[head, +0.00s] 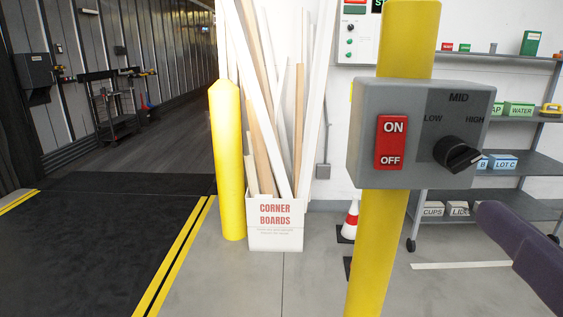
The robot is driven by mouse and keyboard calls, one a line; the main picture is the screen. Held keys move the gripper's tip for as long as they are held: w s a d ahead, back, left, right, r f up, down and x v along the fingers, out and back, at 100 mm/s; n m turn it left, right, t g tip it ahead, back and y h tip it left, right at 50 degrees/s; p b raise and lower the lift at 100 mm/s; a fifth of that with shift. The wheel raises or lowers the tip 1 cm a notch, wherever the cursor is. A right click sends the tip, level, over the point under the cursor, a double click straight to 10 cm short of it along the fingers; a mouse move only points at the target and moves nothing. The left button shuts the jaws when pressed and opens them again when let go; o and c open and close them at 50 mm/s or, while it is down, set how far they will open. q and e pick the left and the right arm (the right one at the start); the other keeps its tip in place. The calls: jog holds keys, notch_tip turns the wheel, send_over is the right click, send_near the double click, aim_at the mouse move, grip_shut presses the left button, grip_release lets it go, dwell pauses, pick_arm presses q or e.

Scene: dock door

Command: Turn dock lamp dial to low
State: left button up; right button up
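A grey control box (370,110) is mounted on a yellow post (377,240) right of centre in the head view. On its right half is the black dial (458,154), with LOW printed at its upper left, MID above and HIGH at its upper right. The dial's raised bar points right and slightly down, with a pale mark at that end, on the HIGH side. A red ON/OFF switch (391,142) sits left of the dial. A dark purple arm part, apparently mine, comes in at the lower right, below the dial and apart from it.
A white box of corner boards (275,226) stands beside a yellow bollard (226,160). A shelf unit (535,168) with labelled bins is behind the box at right. A cone (351,218) stands behind the post. The space before the dial is clear.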

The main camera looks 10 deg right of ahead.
aim_at(467, 165)
jog(key=p+x, duration=0.2)
jog(key=x, duration=0.6)
jog(key=shift+w+d+f, duration=0.1)
jog(key=shift+d, duration=0.1)
jog(key=shift+w+d+f, duration=0.15)
jog(key=shift+w+f, duration=0.05)
jog(key=shift+w, duration=0.45)
jog(key=shift+c, duration=0.3)
grip_shut()
